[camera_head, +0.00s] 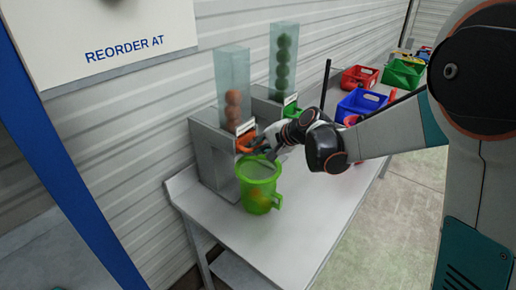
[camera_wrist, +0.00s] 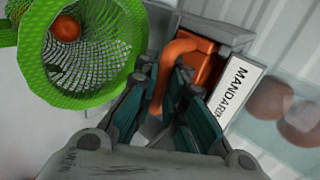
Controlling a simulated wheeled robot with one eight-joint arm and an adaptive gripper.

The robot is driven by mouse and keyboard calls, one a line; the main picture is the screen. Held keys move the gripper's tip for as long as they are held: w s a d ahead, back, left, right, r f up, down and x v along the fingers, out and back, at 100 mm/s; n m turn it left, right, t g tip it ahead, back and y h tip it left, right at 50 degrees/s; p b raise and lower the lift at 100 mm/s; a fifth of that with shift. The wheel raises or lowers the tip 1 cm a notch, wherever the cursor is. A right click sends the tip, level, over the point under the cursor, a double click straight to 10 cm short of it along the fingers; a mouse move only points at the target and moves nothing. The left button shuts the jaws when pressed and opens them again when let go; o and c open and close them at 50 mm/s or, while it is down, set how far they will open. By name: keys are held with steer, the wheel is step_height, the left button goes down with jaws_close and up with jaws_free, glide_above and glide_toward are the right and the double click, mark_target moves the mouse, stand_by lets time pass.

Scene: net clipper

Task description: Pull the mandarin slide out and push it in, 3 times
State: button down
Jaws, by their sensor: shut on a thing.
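The orange mandarin slide (camera_head: 245,141) sits at the front of a grey dispenser, below a clear tube holding mandarins (camera_head: 233,108). In the wrist view its orange handle (camera_wrist: 178,50) runs down between my fingers, next to a white label reading MANDARIN (camera_wrist: 238,90). My gripper (camera_wrist: 165,112) is shut on this handle; it shows beside the slide in the head view (camera_head: 266,150). The finger contact is partly hidden. How far the slide stands out is hard to tell.
A green net container (camera_head: 258,186) with a handle stands under the mandarin dispenser, with orange fruit inside. A second dispenser with green fruit (camera_head: 283,64) stands beside it. Red (camera_head: 360,77), blue (camera_head: 362,102) and green (camera_head: 402,74) bins sit farther along the white table (camera_head: 290,235).

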steer(key=shift+d, duration=0.1)
stand_by(0.3)
steer(key=s+d, duration=0.6)
steer(key=d, duration=0.2)
stand_by(1.1)
steer(key=shift+r, duration=0.1)
stand_by(0.5)
steer(key=shift+w+a+b, duration=0.2)
steer(key=shift+w+a, duration=0.85)
steer(key=shift+a, duration=0.3)
steer(key=shift+w+a+b, duration=0.25)
steer(key=shift+w+a, duration=0.8)
steer(key=shift+a, duration=0.3)
steer(key=shift+w+a+b, duration=0.2)
steer(key=shift+w+a, duration=0.85)
steer(key=shift+a, duration=0.3)
